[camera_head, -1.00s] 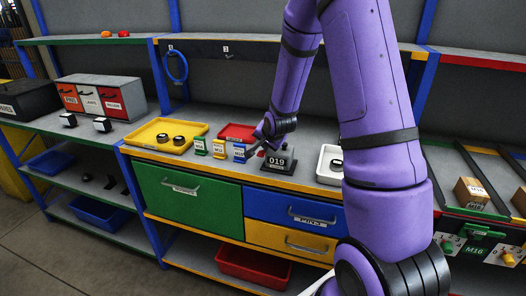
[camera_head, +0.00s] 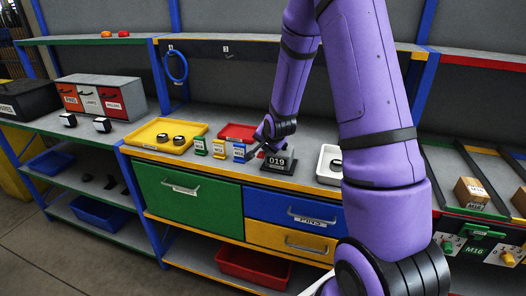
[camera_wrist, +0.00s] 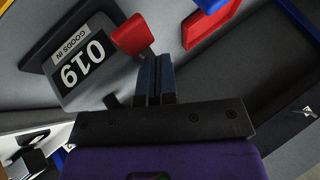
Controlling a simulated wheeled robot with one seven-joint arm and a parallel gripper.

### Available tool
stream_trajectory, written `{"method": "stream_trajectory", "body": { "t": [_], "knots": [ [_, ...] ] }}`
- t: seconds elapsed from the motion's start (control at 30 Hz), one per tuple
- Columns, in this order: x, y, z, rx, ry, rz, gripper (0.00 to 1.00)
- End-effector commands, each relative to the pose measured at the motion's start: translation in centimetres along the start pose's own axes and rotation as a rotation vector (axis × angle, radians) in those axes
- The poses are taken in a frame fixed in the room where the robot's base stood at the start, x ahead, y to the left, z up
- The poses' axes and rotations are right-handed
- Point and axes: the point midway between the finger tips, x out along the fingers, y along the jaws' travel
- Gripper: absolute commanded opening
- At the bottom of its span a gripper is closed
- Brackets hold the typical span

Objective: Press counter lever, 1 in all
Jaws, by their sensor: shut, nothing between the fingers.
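In the wrist view the counter (camera_wrist: 62,80) shows upside down at the upper left, with "GOODS IN" beside the number. Its lever has a red knob (camera_wrist: 132,35), just beyond and left of my fingertips. I cannot tell whether they touch. My gripper (camera_wrist: 154,62) is shut and empty. In the head view my gripper (camera_head: 254,152) is low beside the counter's left side, and the knob is hard to make out there.
Small green, yellow and blue label holders (camera_head: 219,149) stand just left of the counter. A yellow tray (camera_head: 150,146) with dark round parts lies farther left. A red tray (camera_head: 232,131) is behind, and a white bin (camera_head: 322,176) is to the right.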

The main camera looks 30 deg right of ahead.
Motion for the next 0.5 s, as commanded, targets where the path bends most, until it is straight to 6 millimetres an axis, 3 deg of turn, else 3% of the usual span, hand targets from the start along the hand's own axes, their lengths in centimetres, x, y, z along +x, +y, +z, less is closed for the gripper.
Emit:
{"method": "stream_trajectory", "body": {
  "t": [0.5],
  "knots": [
    [0.38, 0.3, 0.3, 0.0, 0.0, 0.0, 0.0]
  ]
}}
